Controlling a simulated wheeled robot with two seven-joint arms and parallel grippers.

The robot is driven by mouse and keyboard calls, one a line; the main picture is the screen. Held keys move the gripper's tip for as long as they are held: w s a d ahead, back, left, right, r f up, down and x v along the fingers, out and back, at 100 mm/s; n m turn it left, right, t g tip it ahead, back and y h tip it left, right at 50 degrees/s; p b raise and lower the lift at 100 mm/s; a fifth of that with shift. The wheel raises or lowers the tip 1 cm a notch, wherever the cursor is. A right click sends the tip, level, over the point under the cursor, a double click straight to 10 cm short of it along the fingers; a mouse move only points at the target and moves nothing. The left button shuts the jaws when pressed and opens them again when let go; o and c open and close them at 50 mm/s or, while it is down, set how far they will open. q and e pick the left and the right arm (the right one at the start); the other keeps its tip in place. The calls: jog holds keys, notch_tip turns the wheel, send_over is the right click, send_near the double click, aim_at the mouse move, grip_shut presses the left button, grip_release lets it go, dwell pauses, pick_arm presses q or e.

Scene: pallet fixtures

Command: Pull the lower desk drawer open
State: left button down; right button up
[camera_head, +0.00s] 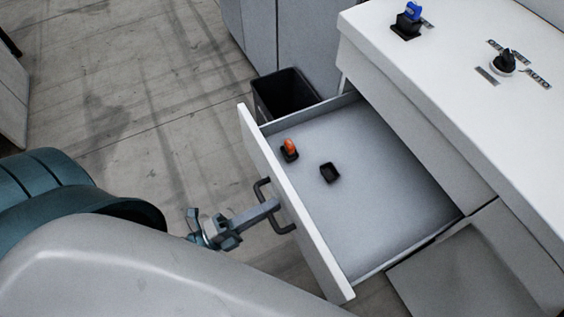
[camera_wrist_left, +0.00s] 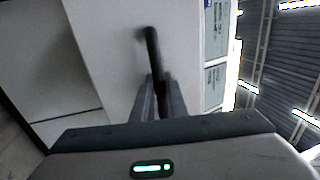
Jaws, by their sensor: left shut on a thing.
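The lower desk drawer (camera_head: 375,215) stands far out from the white desk in the head view, its grey floor showing. Its white front panel (camera_head: 292,205) carries a dark bar handle (camera_head: 286,228). My left gripper (camera_head: 268,207) is shut on this handle, its fingers reaching it from the left. In the left wrist view the two fingers (camera_wrist_left: 158,100) close around the dark handle (camera_wrist_left: 152,50) in front of the pale panel. My right gripper is in neither view.
In the drawer lie an orange-topped black piece (camera_head: 290,149) and a small black holder (camera_head: 330,172). A black bin (camera_head: 284,96) stands behind the drawer. The desk top (camera_head: 450,60) holds a blue-topped piece (camera_head: 408,18) and a dark knob (camera_head: 503,62).

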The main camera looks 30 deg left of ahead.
pick_arm(q)
jog(key=shift+s+a, duration=0.2)
jog(key=c, duration=1.8)
grip_release()
jog(key=shift+o, duration=0.2)
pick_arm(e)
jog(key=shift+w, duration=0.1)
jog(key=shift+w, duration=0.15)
